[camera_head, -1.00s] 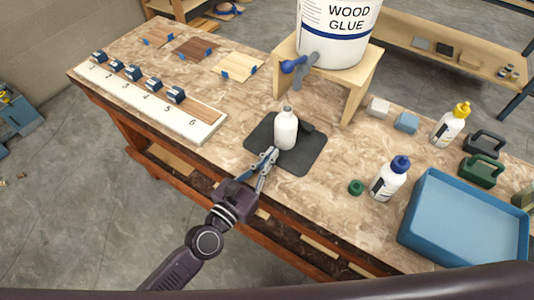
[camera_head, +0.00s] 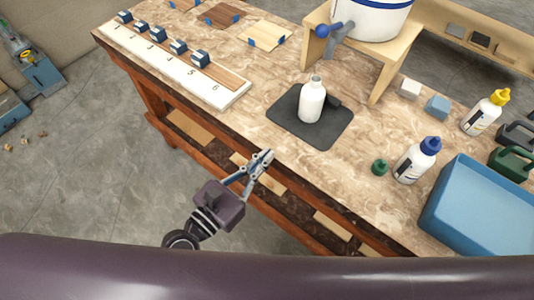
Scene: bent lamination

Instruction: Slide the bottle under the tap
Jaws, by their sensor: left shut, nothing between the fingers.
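An open-topped white bottle (camera_head: 312,100) stands upright on a dark mat (camera_head: 327,132) on the workbench. The tap (camera_head: 337,35), with a blue knob, is on the white glue bucket (camera_head: 372,18), which sits on a wooden stand (camera_head: 383,67). The bottle is in front of the stand, below and to the left of the tap in the picture, not under it. My left gripper (camera_head: 264,158) is shut and empty, in front of the bench's near edge and apart from the bottle. My right gripper is not in view.
A numbered board with several clamps (camera_head: 173,62) lies at the left. A green cap (camera_head: 379,167), a blue-capped bottle (camera_head: 415,162), a yellow-capped bottle (camera_head: 484,114) and a blue tray (camera_head: 485,205) stand at the right. The bench (camera_head: 262,84) is bare left of the mat.

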